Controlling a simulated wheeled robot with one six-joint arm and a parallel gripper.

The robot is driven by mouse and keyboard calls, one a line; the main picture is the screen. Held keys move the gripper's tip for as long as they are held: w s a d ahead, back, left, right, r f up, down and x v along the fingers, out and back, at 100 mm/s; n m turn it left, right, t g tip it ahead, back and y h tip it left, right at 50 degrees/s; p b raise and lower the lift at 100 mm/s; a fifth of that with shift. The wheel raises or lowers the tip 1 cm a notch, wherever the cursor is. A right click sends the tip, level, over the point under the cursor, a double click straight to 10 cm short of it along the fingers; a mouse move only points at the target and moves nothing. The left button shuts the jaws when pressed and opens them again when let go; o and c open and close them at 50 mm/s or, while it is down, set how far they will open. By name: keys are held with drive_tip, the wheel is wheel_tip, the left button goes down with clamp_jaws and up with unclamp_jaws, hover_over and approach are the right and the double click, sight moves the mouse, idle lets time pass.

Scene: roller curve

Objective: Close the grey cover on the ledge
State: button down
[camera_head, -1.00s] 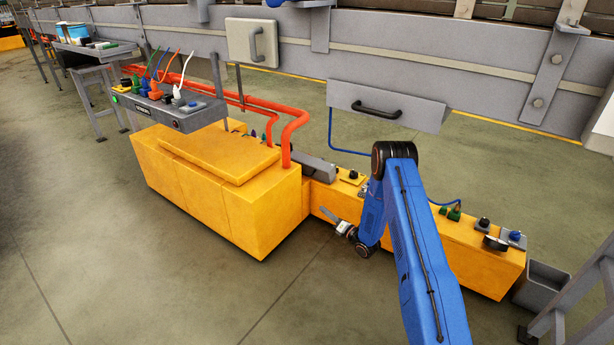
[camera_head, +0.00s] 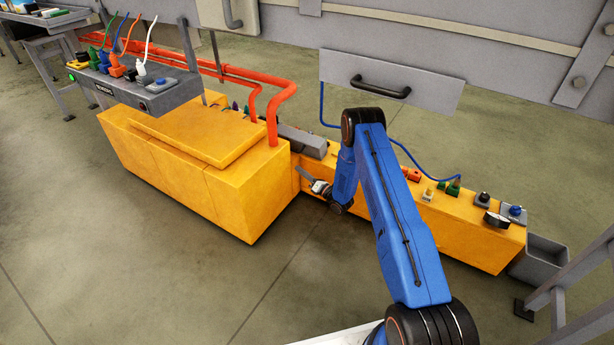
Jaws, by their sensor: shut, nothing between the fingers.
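A long grey piece (camera_head: 303,139) lies along the left part of the low yellow ledge (camera_head: 455,228). It looks like the cover, but it is small here and I cannot tell how far open it is. My gripper (camera_head: 304,174) is shut and empty. In the picture it lies just below the grey piece, in front of the ledge's left part, with no contact visible. My blue arm crosses in front of the ledge and hides part of its top.
A grey panel with a black handle (camera_head: 382,87) hangs above the ledge. Orange pipes (camera_head: 270,115) and a yellow block (camera_head: 215,185) stand left of my gripper. Several small controls sit on the ledge's right part. A grey bin (camera_head: 540,258) stands at its right end. The front floor is clear.

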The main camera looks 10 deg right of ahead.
drive_tip(key=x, duration=0.3)
drive_tip(key=shift+a, duration=0.1)
drive_tip(key=shift+w+d+r, duration=0.45)
drive_tip(key=shift+w+r, duration=0.05)
drive_tip(key=shift+r, duration=0.25)
drive_tip(key=shift+w+d+r, duration=0.5)
drive_tip(key=shift+w+r, duration=0.05)
drive_tip(key=shift+r, duration=0.2)
drive_tip(key=shift+r, duration=0.1)
